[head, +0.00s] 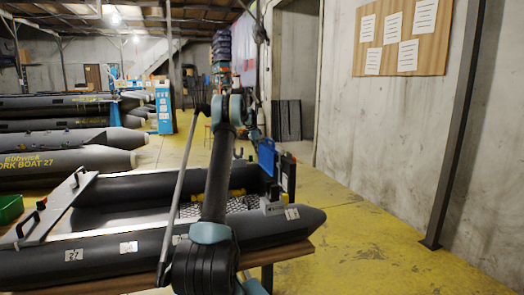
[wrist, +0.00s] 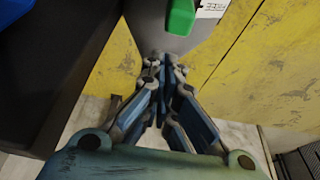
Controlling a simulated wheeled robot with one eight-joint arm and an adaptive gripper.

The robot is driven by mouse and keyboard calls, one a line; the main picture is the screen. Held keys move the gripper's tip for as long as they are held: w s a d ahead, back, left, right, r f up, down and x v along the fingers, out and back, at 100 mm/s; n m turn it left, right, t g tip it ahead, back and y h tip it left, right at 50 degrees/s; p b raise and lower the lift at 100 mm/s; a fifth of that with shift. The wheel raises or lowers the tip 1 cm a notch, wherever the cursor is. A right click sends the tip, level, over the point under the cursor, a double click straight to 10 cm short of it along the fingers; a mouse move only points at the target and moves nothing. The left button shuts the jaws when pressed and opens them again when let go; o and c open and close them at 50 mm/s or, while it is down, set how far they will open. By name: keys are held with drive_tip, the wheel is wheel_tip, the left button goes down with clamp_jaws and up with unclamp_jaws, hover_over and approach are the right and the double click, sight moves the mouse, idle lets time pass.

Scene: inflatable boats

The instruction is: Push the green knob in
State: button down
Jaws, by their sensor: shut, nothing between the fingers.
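The green knob (wrist: 181,16) shows at the top edge of the wrist view, partly cut off, beside a dark grey surface and a small white label. My gripper (wrist: 164,58) is shut and empty, its fingertips together just below the knob in the picture. A gap shows between fingertips and knob; I see no contact. In the head view I cannot make out the knob, and my own arm covers part of the boat.
A grey inflatable boat (head: 130,258) lies on a wooden stand, with a blue panel (head: 267,157) at its far right end. More boats (head: 60,158) are stacked at left. A green crate (head: 10,208) sits at the left edge. The yellow floor (head: 390,255) at right is clear up to the wall.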

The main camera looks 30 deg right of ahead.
drive_tip(key=shift+w+a, duration=0.25)
drive_tip(key=shift+a, duration=0.85)
drive_tip(key=shift+w+a, duration=0.15)
drive_tip(key=shift+a, duration=0.45)
drive_tip(key=shift+w+a, duration=0.15)
drive_tip(key=shift+a, duration=0.45)
drive_tip(key=shift+d, duration=0.1)
drive_tip(key=shift+d, duration=0.25)
drive_tip(key=d, duration=0.2)
drive_tip(key=s+d, duration=0.1)
drive_tip(key=shift+d+r, duration=0.1)
drive_tip(key=shift+r, duration=0.2)
drive_tip(key=v, duration=0.9)
drive_tip(key=shift+w, duration=0.2)
